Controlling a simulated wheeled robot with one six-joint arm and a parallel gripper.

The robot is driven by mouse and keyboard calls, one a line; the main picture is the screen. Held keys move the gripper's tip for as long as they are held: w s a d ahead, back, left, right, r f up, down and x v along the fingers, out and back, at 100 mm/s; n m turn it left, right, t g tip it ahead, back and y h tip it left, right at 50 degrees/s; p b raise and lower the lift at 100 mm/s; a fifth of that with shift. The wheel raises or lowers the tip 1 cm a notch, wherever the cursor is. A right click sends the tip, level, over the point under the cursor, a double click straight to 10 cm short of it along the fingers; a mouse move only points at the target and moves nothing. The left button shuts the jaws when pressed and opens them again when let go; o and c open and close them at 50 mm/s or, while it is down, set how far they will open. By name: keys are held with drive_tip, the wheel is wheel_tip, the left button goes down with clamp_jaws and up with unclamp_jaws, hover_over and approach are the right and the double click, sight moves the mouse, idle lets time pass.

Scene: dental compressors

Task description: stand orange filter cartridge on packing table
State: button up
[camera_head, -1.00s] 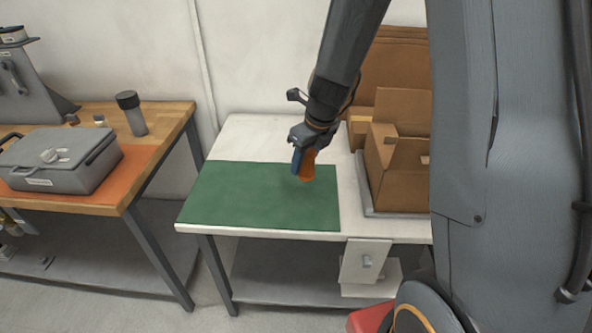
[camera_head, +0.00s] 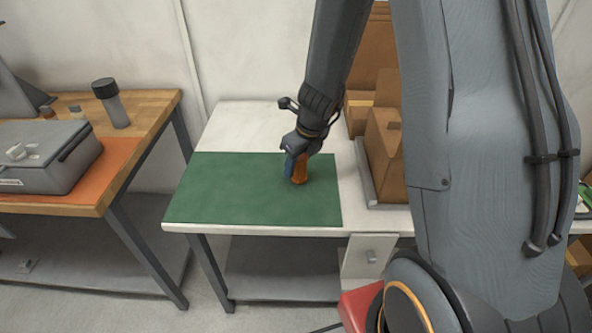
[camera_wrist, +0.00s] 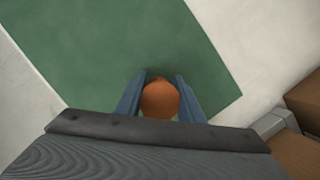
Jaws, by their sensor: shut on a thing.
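The orange filter cartridge (camera_head: 300,170) is between the blue fingers of my gripper (camera_head: 294,166) and looks roughly upright. Its rounded orange top shows between both fingers (camera_wrist: 159,105) in the wrist view (camera_wrist: 160,98). My gripper is shut on it, over the right part of the green mat (camera_head: 245,205). The mat lies on the white packing table (camera_head: 240,118). The cartridge's lower end is at or very close to the mat; I cannot tell whether it touches.
Cardboard boxes (camera_head: 385,150) stand on the table's right side, near my arm. A wooden bench (camera_head: 150,110) at left holds a grey case (camera_head: 45,160) and a dark-capped container (camera_head: 112,105). The mat's left and front parts are clear.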

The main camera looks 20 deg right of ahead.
drive_tip(key=shift+f, duration=0.4)
drive_tip(key=o, duration=1.1)
drive_tip(key=shift+f, duration=0.1)
drive_tip(key=shift+c, duration=0.2)
drive_tip(key=p+v, duration=0.3)
drive_tip(key=v, duration=0.8)
drive_tip(key=shift+s+r, duration=0.1)
drive_tip(key=shift+r, duration=0.2)
drive_tip(key=s+r+n, duration=0.2)
drive_tip(key=s+n, duration=0.5)
drive_tip(key=n, duration=0.8)
drive_tip(key=s+r+n+g+h, duration=0.1)
drive_tip(key=s+r+n, duration=0.1)
drive_tip(key=s+n, duration=0.6)
drive_tip(key=a+n, duration=0.1)
drive_tip(key=n, duration=0.6)
drive_tip(key=shift+s+n+h+p, duration=0.2)
drive_tip(key=shift+n+h+p, duration=0.1)
